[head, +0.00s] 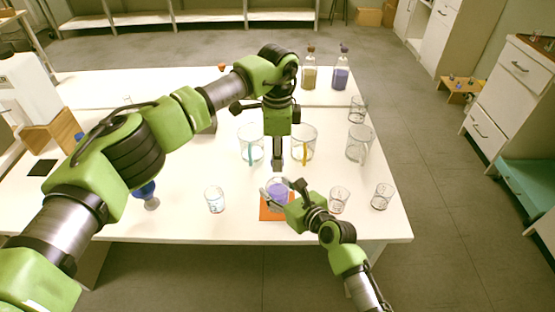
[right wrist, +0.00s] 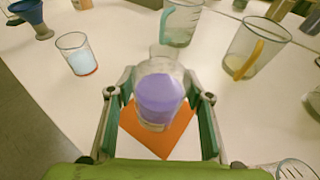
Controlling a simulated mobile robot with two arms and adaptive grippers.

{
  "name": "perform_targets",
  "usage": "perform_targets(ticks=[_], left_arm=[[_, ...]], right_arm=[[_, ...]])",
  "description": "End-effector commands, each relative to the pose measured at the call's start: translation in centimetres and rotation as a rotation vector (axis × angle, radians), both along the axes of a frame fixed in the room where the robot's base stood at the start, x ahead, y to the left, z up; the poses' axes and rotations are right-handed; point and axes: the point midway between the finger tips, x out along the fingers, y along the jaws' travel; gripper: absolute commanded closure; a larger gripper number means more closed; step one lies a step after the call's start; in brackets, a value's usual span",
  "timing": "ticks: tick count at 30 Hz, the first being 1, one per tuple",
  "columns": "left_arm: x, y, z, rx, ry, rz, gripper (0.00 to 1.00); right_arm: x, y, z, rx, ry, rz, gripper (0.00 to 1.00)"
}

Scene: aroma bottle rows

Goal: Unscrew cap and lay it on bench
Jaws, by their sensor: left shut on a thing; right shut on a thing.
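A clear glass vessel with purple contents (head: 277,194) stands over the orange mat (head: 265,213) near the front of the white bench. My right gripper (head: 279,197) is shut around its sides. In the right wrist view the purple vessel (right wrist: 160,98) sits between the two fingers, its narrow glass top (right wrist: 162,54) pointing away, with no cap visible on it. My left gripper (head: 278,166) points down just above and behind the vessel in the head view. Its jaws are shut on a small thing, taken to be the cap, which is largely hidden. The left gripper does not show in the right wrist view.
Glass pitchers with teal (head: 250,146) and yellow (head: 303,145) handles stand behind. Small beakers (head: 214,200) (head: 339,200) (head: 382,196) flank the mat. Two capped bottles (head: 310,75) (head: 341,76) stand at the back. Bare bench shows between the left beaker and the mat.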

Motion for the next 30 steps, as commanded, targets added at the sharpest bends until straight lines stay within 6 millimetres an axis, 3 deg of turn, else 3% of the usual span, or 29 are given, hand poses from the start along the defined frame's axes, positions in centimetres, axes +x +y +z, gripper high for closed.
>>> perform_targets(ticks=[1, 2, 3, 17, 30], left_arm=[[0.0, 0.0, 0.0, 0.0, 0.0, 0.0, 1.0], [0.0, 0.0, 0.0, 0.0, 0.0, 0.0, 1.0], [0.0, 0.0, 0.0, 0.0, 0.0, 0.0, 1.0], [0.0, 0.0, -0.1, 0.0, 0.0, 0.0, 1.0], [0.0, 0.0, -0.1, 0.0, 0.0, 0.0, 1.0]], right_arm=[[-0.1, 0.0, -0.1, -0.002, 0.002, 0.0, 1.0], [-0.1, 0.0, -0.1, -0.002, 0.002, 0.0, 0.46], [-0.1, 0.0, -0.1, -0.002, 0.002, 0.0, 0.35], [-0.4, -0.3, 0.2, 0.001, 0.001, 0.0, 0.34], [-6.3, -4.2, 2.7, 0.0, 0.001, -0.001, 0.34]])
